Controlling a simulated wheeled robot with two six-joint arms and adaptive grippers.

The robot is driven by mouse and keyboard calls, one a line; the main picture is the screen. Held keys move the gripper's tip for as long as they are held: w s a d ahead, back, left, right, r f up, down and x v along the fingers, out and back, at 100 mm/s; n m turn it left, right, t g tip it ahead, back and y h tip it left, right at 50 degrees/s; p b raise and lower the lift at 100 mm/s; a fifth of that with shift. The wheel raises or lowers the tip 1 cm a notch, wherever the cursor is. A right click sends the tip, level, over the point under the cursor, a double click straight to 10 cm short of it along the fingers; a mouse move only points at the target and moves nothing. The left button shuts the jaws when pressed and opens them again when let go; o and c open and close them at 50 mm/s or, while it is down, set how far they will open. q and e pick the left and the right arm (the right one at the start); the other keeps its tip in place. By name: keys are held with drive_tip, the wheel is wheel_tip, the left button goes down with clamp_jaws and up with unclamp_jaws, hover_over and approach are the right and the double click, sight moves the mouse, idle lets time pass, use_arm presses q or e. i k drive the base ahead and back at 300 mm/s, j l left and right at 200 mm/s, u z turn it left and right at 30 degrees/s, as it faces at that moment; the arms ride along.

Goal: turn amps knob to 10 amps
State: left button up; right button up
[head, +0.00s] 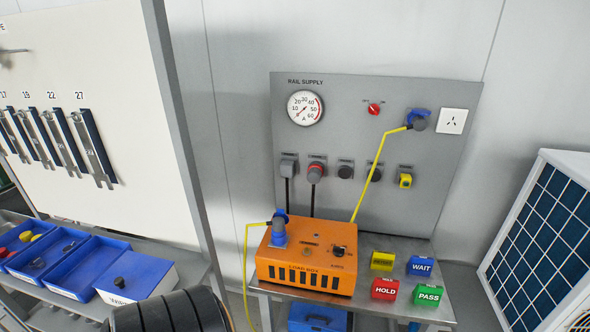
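The amps knob (339,252) is a small black knob on the right part of the top of an orange load box (306,284). Small lettering lies below it, but the knob's setting is too small to read. A round ammeter (305,108) marked 0 to 60 hangs on the grey rail supply panel (345,208) above; its needle appears to point to the lower left, near the low end. Neither of my grippers is in view, and nothing visible touches the knob.
Another blue plug (278,236) stands on the box's left. Coloured blocks, including the green PASS block (428,295), sit right of it. Blue bins (85,268) stand left.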

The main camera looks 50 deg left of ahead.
sight(338, 252)
drive_tip(key=u, duration=1.5)
